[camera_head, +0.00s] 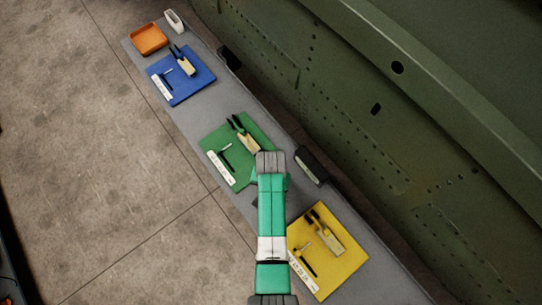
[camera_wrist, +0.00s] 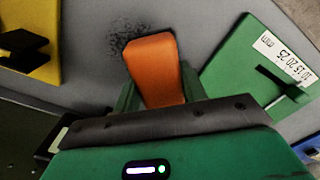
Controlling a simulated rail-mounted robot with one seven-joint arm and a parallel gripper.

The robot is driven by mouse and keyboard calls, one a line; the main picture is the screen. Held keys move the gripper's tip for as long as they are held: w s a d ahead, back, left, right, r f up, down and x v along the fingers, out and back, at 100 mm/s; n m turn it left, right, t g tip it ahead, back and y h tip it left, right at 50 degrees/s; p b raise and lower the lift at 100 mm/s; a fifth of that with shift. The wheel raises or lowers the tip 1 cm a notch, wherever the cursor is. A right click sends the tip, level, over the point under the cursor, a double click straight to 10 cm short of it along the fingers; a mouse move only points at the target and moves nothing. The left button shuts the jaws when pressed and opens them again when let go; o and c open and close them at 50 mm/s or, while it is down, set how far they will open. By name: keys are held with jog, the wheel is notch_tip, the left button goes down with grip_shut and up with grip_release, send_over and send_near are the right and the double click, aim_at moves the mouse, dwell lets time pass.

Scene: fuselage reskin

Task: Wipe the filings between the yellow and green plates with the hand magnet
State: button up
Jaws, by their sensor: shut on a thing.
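My gripper (camera_wrist: 159,92) is shut on an orange block, which I take for the hand magnet (camera_wrist: 153,62). The magnet is over the grey bench between the plates. Dark filings (camera_wrist: 118,46) lie scattered beside its far end and to its left. I cannot tell whether the magnet touches the bench. The yellow plate (camera_wrist: 40,68) is at the left of the wrist view and the green plate (camera_wrist: 235,65) at the right. In the head view, the green plate (camera_head: 225,135) is up and left of the yellow plate (camera_head: 350,260); my arm hides the gripper, magnet and filings.
Tools with dark handles lie on the yellow, green and blue (camera_head: 193,88) plates. An orange tray (camera_head: 149,38) and a white item (camera_head: 174,20) are at the bench's far end. A black box (camera_head: 311,165) stands by the green fuselage wall (camera_head: 400,130).

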jog(key=shift+r+p, duration=2.5)
jog(key=shift+r, duration=0.45)
notch_tip(320, 180, up, 20)
jog(key=n+p, duration=0.2)
jog(key=p, duration=0.1)
jog(key=shift+n, duration=0.3)
